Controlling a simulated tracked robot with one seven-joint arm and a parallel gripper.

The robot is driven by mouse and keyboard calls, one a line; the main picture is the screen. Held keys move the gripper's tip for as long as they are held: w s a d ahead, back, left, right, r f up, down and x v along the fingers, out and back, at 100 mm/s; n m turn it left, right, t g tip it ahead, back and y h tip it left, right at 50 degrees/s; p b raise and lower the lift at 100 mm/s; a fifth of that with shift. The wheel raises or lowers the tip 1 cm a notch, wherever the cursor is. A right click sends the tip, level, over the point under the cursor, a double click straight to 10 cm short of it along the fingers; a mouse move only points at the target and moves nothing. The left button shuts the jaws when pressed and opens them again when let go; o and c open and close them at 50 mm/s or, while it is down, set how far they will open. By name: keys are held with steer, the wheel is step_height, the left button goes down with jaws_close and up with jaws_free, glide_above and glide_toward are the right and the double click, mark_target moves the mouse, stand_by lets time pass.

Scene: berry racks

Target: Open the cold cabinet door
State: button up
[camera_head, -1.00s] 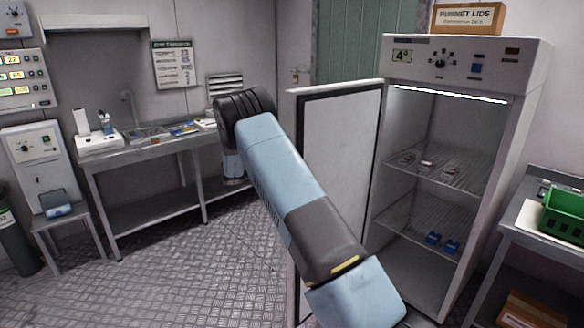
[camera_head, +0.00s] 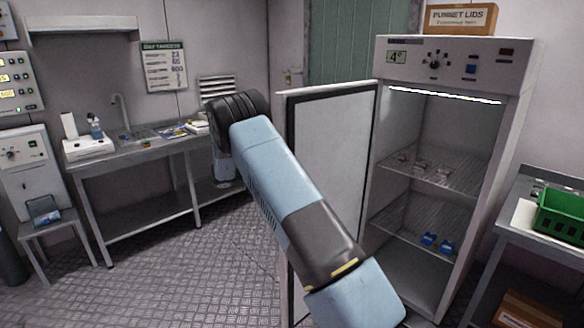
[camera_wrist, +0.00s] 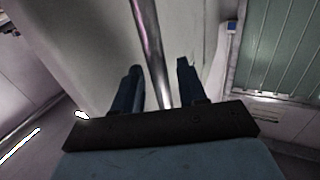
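The cold cabinet (camera_head: 455,62) stands at the right in the head view. Its white door (camera_head: 335,150) stands wide open, swung out to the left, and the lit shelves inside show. My arm reaches toward the door, and its links hide the door's lower part. My gripper is hidden in the head view. In the wrist view my gripper (camera_wrist: 158,85) has its two dark fingers apart. A shiny metal bar (camera_wrist: 148,40), which looks like the door handle, runs between the fingers in the picture. I cannot tell whether the fingers touch it. Pale panels lie behind it.
A steel bench (camera_head: 120,160) runs along the left wall. At the right, a table holds a green crate (camera_head: 562,215). A box of punnet lids (camera_head: 460,18) sits on the cabinet. The floor (camera_head: 185,270) left of the door is clear.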

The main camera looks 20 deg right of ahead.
steer(key=w+a, duration=0.1)
steer(key=a, duration=1.2)
steer(key=shift+a, duration=0.35)
